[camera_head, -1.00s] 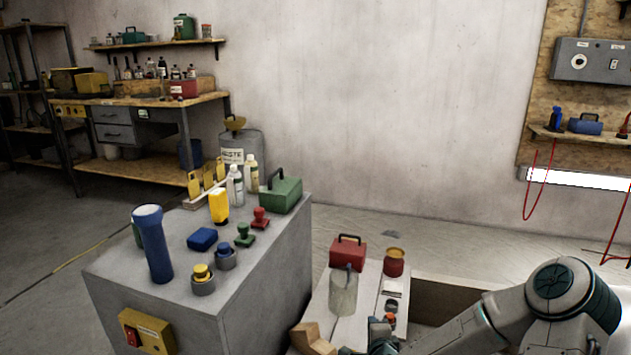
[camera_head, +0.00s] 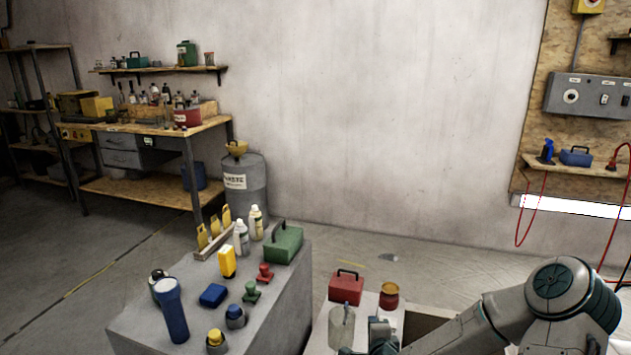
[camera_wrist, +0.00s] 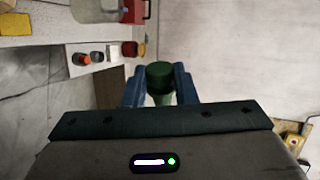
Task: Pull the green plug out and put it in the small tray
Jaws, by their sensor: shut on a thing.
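My gripper (camera_wrist: 159,85) is shut on a green plug (camera_wrist: 159,75), whose round top shows between the blue fingers in the wrist view. In the head view my gripper (camera_head: 382,332) is at the bottom edge, in front of the pale bench, and the plug in it cannot be made out. I cannot make out the small tray for certain in either view.
The pale bench (camera_wrist: 43,57) holds a red toolbox (camera_head: 346,287), a red jar (camera_head: 389,295) and a clear container (camera_head: 342,327). The grey cabinet (camera_head: 275,312) at left carries blue and yellow plugs, bottles and a torch.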

